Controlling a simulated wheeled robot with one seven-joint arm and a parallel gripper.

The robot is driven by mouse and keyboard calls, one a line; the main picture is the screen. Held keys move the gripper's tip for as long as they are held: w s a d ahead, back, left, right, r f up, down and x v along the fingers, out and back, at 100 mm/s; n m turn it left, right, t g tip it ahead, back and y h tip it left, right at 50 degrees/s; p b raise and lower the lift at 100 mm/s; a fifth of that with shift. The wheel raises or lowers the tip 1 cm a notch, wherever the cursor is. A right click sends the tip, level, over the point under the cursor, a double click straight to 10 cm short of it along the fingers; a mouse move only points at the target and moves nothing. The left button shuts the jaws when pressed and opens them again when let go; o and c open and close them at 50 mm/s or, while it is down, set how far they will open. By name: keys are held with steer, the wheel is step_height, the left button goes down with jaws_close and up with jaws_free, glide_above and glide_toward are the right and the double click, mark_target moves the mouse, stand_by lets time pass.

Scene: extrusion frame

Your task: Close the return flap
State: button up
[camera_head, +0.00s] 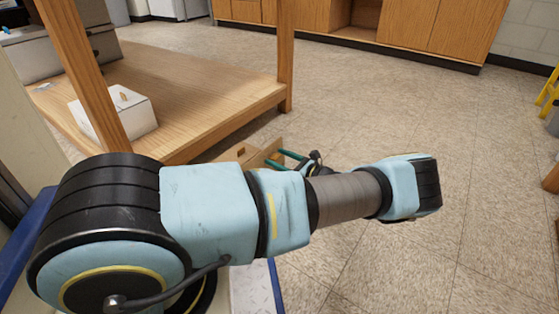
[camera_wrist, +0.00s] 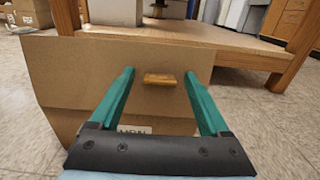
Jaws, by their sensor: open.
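A brown cardboard panel, which looks like the return flap (camera_wrist: 70,85), fills the middle of the wrist view. A small wooden handle (camera_wrist: 160,79) sticks out from its face. A white label with partly hidden dark letters is low on the panel. My gripper (camera_wrist: 158,74) is open, its two green fingers pointing at the panel with the handle between their tips in the picture. I cannot tell whether the fingers touch anything. In the head view the cardboard (camera_head: 262,152) shows only in part beside my gripper (camera_head: 274,158), and my arm hides the rest.
A wooden table's lower shelf (camera_head: 215,98) and legs stand beside the cardboard. A white box (camera_head: 140,113) and a grey case (camera_head: 60,50) are on the shelf. Wooden cabinets (camera_head: 430,25) line the back.

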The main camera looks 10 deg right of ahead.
steer(key=shift+c, duration=0.2)
jaws_close()
stand_by(0.5)
stand_by(0.7)
